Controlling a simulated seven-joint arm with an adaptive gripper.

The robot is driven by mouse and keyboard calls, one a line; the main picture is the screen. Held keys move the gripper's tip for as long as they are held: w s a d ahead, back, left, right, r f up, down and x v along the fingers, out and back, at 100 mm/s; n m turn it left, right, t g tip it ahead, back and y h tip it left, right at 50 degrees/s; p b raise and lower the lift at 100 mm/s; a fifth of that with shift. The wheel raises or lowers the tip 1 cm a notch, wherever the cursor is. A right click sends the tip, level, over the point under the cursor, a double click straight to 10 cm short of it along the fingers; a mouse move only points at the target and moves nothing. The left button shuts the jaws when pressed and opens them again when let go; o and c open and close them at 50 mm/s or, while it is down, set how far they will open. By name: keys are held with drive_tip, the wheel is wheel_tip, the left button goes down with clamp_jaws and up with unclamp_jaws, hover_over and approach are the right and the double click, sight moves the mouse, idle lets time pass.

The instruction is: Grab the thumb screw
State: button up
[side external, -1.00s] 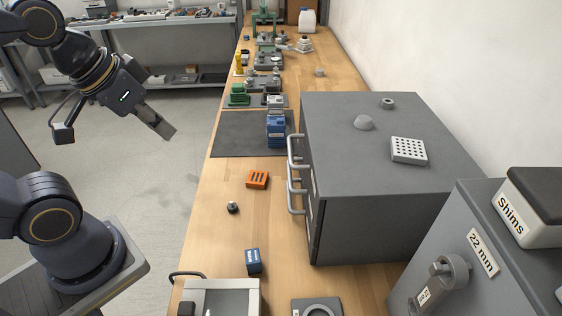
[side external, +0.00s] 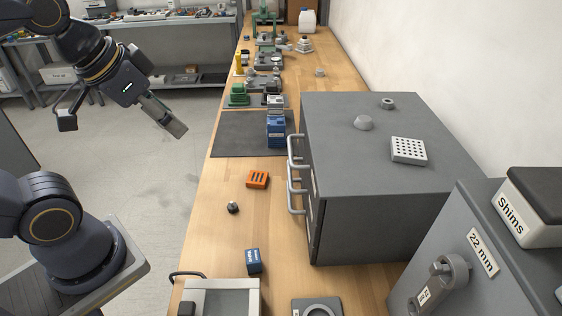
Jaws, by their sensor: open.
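A small dark knob with a lighter metal part, likely the thumb screw (side external: 233,207), sits on the wooden bench near its left edge. It is small in this view, so its details are hard to tell. My gripper (side external: 178,130) is open and empty. It hangs above the floor left of the bench, up and to the left of the knob, well apart from it and pointing down to the right.
A large grey cabinet (side external: 380,210) with handles stands to the right. A dark mat (side external: 235,140) lies farther back. The bench around the knob is clear.

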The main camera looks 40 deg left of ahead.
drive_tip(key=w+f+m+g, duration=0.2)
drive_tip(key=w+f, duration=0.1)
drive_tip(key=w, duration=0.3)
drive_tip(key=g, duration=0.4)
hover_over(232, 202)
drive_tip(key=shift+m, duration=0.4)
wheel_tip(232, 202, down, 20)
drive_tip(key=shift+s+a+f, duration=0.1)
drive_tip(key=shift+s+f, duration=0.05)
drive_tip(key=shift+f, duration=2.8)
drive_tip(key=shift+c, duration=0.3)
drive_tip(key=c, duration=0.8)
